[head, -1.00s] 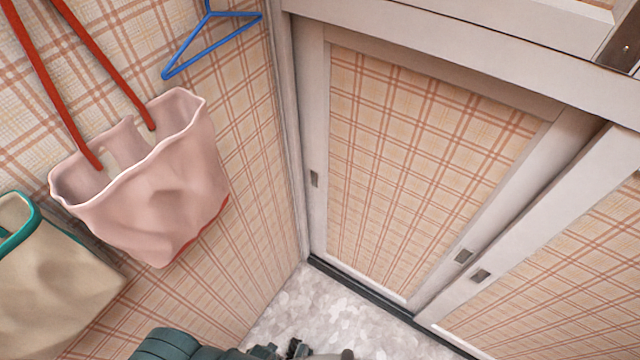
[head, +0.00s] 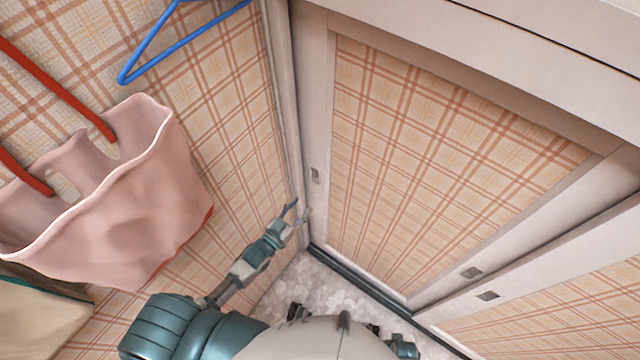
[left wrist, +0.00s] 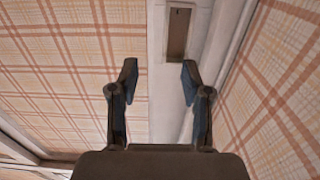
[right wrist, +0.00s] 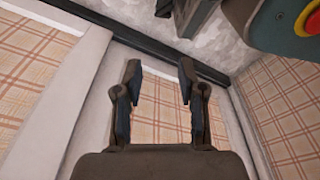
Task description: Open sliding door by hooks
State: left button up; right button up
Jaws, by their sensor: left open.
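The sliding door (head: 440,150) has a pale frame and a plaid panel. A small recessed hook (head: 315,175) is on its left stile, and a second recess (head: 471,272) is low on its right stile. My left gripper (head: 299,211) is open and empty, just below the left hook in the head view, near the wall corner. In the left wrist view the hook (left wrist: 178,34) lies beyond the open fingers (left wrist: 159,76), a little right of centre and apart from them. My right gripper (right wrist: 160,72) is open and empty, facing the lower door and floor track.
Another door panel (head: 560,320) with its own recess (head: 488,295) overlaps at the right. A pink bag (head: 110,215) and a blue hanger (head: 185,42) hang on the left plaid wall. A dark track (head: 350,280) runs along the door's foot.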

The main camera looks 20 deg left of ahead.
aim_at(322, 181)
pick_arm(q)
jog(key=b+x, duration=0.1)
jog(key=x, duration=0.9)
jog(key=shift+f, duration=0.15)
jog(key=shift+w+d, duration=0.2)
jog(key=shift+w, duration=0.2)
pick_arm(e)
jog(key=shift+w+r, duration=0.4)
jog(key=shift+r, duration=0.2)
jog(key=shift+w+r, duration=0.35)
jog(key=shift+r, duration=0.2)
pick_arm(q)
jog(key=shift+a, duration=0.1)
jog(key=shift+c, duration=0.3)
pick_arm(e)
jog(key=shift+s+a, duration=0.15)
pick_arm(q)
jog(key=shift+a, duration=0.1)
jog(key=c, duration=0.8)
grip_shut()
